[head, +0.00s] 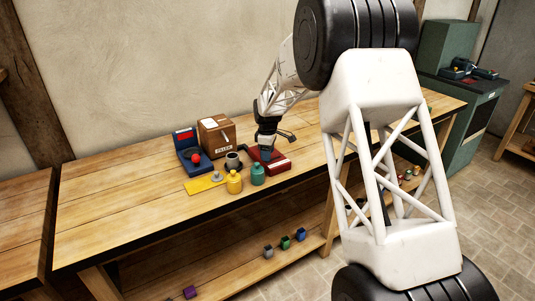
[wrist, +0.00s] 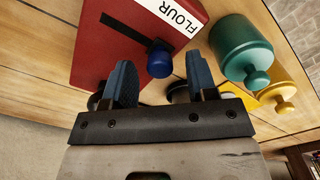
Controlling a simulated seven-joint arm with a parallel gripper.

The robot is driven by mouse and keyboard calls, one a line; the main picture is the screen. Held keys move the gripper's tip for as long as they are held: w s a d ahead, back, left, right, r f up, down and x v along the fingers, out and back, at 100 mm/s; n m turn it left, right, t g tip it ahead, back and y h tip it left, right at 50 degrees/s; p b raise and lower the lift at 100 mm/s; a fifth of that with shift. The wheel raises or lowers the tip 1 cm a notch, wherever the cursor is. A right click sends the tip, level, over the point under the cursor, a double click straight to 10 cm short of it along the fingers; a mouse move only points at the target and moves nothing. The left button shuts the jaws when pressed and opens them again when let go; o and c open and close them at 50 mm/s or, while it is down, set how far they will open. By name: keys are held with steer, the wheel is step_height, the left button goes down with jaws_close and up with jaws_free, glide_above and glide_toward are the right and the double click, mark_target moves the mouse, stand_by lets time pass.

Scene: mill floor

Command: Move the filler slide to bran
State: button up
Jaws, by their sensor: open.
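A red block (wrist: 125,45) with a white FLOUR label (wrist: 173,14) has a dark slot (wrist: 122,30) in its face. A blue knob (wrist: 160,60) stands at the slot's end nearer the teal jar. The red block (head: 277,166) also shows on the bench in the head view, partly behind my gripper. My gripper (wrist: 160,72) is open, one finger on each side of the knob, with gaps showing; it does not hold it. Whether the knob is fully between the fingertips or just beyond them is unclear. No bran label is readable. My gripper also shows in the head view (head: 266,148).
Close by on the bench (head: 120,215) are a teal jar (head: 258,175), a yellow jar (head: 234,183), a grey cup (head: 232,160), a yellow plate (head: 203,184), a blue device with a red knob (head: 190,160) and a brown carton (head: 217,137). The bench's left part is clear.

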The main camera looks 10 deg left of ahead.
steer(key=shift+f, duration=0.25)
steer(key=shift+c, duration=0.5)
jaws_close()
steer(key=shift+w+d, duration=2.25)
steer(key=shift+w, duration=0.05)
steer(key=shift+c, duration=0.3)
jaws_free()
steer(key=shift+d, duration=0.15)
steer(key=shift+o, duration=0.8)
steer(key=shift+r, duration=0.15)
step_height(320, 180, up, 8)
steer(key=shift+f, duration=0.2)
